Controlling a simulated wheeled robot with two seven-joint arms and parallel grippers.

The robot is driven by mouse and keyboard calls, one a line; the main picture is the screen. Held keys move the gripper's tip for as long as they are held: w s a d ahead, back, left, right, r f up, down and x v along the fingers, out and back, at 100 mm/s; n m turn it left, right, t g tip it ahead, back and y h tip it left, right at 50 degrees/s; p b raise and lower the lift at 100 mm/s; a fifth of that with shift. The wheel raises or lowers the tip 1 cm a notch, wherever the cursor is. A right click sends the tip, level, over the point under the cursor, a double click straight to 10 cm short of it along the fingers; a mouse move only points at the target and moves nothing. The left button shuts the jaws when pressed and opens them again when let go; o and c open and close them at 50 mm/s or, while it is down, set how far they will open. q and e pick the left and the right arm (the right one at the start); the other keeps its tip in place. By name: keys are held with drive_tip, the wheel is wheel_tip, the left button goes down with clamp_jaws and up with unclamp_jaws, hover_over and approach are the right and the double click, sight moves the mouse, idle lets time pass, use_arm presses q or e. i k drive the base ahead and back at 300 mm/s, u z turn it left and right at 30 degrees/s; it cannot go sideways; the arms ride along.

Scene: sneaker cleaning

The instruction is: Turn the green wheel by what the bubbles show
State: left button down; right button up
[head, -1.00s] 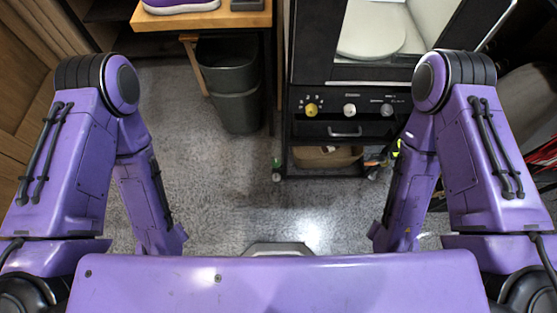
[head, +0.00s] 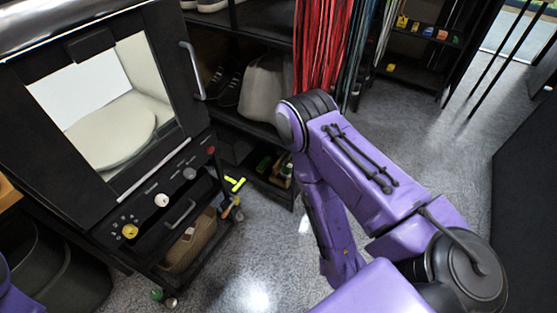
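No green wheel and no bubbles can be made out in the head view. A black cabinet machine (head: 150,185) with a window stands at the left. Its front panel has a yellow knob (head: 130,231), a white knob (head: 161,200), a grey knob (head: 190,173) and a small red button (head: 211,150). A small green caster-like part (head: 157,294) shows at the foot of its cart; I cannot tell more about it. My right arm hangs bent at the centre right, with its gripper out of sight. My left gripper is also out of view.
A dark bin (head: 70,280) stands at the lower left. A basket (head: 188,243) sits on the cart's lower shelf. Red cords (head: 322,45) hang from a rack at the back. A shelf with small coloured items (head: 428,32) stands farther back. The grey floor (head: 420,125) at the right is open.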

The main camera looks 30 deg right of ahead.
sight(155, 295)
drive_tip(key=z, duration=0.55)
drive_tip(key=k, duration=0.55)
drive_tip(key=u, duration=1.4)
